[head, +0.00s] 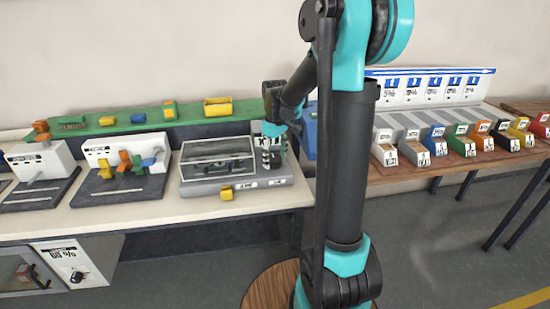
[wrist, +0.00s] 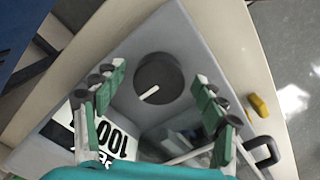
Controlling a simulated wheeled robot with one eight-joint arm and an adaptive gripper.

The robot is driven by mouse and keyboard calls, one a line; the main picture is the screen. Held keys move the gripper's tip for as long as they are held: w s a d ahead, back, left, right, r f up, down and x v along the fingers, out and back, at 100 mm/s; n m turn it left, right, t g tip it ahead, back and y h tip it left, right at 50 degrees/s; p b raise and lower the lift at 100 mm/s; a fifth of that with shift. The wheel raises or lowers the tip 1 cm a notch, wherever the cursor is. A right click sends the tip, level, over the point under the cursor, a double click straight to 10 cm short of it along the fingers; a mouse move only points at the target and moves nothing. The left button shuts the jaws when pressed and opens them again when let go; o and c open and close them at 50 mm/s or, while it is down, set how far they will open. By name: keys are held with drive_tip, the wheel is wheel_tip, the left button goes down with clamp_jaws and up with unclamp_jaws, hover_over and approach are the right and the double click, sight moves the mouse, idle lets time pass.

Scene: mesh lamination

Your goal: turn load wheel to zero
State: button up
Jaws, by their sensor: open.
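The load wheel (wrist: 165,70) is a dark round knob with a short white mark, on the grey housing of the balance (wrist: 205,50). The mark slants toward the lower left of the wrist view. My gripper (wrist: 154,86) is open, with green-padded fingers on either side of the wheel and apart from it. A white label (wrist: 118,140) with large dark figures, apparently 100, lies beside the left fingers, partly hidden. In the head view the balance (head: 240,186) stands on the bench, and my gripper (head: 271,152) is over its right end, hiding the wheel.
A yellow block (head: 226,193) sits at the balance's front. White stations with coloured knobs (head: 128,162) stand to its left, and a green shelf (head: 135,126) with yellow blocks runs behind. A wooden table (head: 450,163) with coloured bins is on the right.

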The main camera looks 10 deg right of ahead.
sight(275, 159)
wheel_tip(275, 159, up, 12)
idle(0.6)
drive_tip(key=s+d+f+m+t, duration=0.2)
drive_tip(key=s+f+m, duration=0.2)
drive_tip(key=s+f, duration=0.5)
drive_tip(key=s+d+f+m+t, duration=0.1)
drive_tip(key=s+f+m+t, duration=0.1)
drive_tip(key=s+f, duration=0.7)
drive_tip(key=s+m, duration=0.1)
drive_tip(key=s, duration=0.2)
drive_tip(key=shift+s+d+m, duration=0.35)
drive_tip(key=shift+s+m, duration=0.05)
drive_tip(key=shift+c, duration=0.2)
